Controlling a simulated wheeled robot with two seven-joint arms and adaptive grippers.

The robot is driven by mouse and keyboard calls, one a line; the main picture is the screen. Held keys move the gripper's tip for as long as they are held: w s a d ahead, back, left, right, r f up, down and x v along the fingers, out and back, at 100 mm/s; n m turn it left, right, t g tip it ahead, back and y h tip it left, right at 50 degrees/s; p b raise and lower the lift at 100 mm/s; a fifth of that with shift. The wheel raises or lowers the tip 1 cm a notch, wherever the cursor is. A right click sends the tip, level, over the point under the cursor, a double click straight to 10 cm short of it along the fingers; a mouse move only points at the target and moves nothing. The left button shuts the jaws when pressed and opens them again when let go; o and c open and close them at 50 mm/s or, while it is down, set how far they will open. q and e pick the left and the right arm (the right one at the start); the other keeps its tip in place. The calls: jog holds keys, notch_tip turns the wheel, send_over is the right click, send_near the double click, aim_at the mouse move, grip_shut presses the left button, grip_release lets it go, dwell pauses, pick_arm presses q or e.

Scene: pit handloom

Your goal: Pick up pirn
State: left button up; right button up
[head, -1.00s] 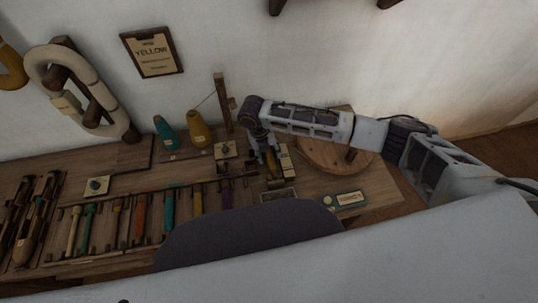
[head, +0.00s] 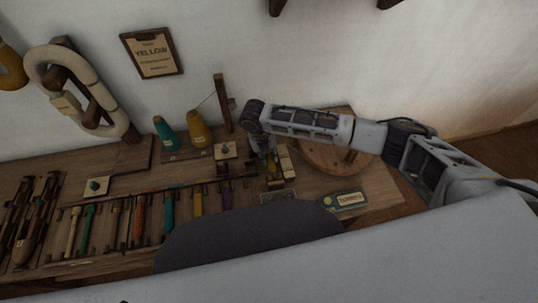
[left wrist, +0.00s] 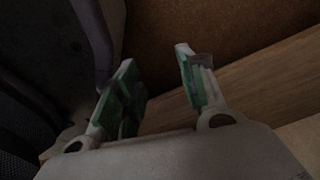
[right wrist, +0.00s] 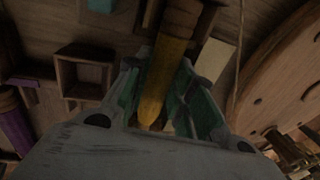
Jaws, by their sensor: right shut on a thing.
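A yellow pirn (right wrist: 165,80) with a wooden end lies between the fingers of my right gripper (right wrist: 165,112), which is shut on it. In the head view my right gripper (head: 268,162) is above the right part of the bench, near the small wooden holders, and largely hides what it holds. My left gripper (left wrist: 160,85) is open and empty in its wrist view. It does not show in the head view.
Several coloured pirns lie in a rack (head: 150,218) along the bench. A teal cone (head: 166,134) and a yellow cone (head: 199,129) stand behind. A round wooden disc (head: 318,156) is right of the gripper. A "YELLOW" sign (head: 152,54) hangs on the wall.

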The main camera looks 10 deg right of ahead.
aim_at(269, 156)
pick_arm(q)
jog(key=shift+w+a, duration=0.1)
jog(key=shift+w, duration=0.1)
pick_arm(e)
grip_shut()
pick_arm(q)
jog(key=shift+r, duration=0.1)
pick_arm(e)
jog(key=shift+r, duration=0.1)
jog(key=shift+r, duration=0.85)
notch_tip(269, 156, up, 8)
jog(key=shift+f+p, duration=0.25)
jog(key=shift+p, duration=0.4)
pick_arm(q)
jog(key=s, duration=0.1)
jog(key=s+a, duration=0.1)
jog(key=shift+s+a+f, duration=0.2)
jog(key=shift+s+f, duration=0.1)
jog(key=shift+s, duration=0.1)
pick_arm(e)
jog(key=shift+r, duration=0.35)
pick_arm(q)
jog(key=shift+w, duration=0.25)
jog(key=shift+r, duration=0.2)
pick_arm(e)
jog(key=shift+s+f, duration=0.1)
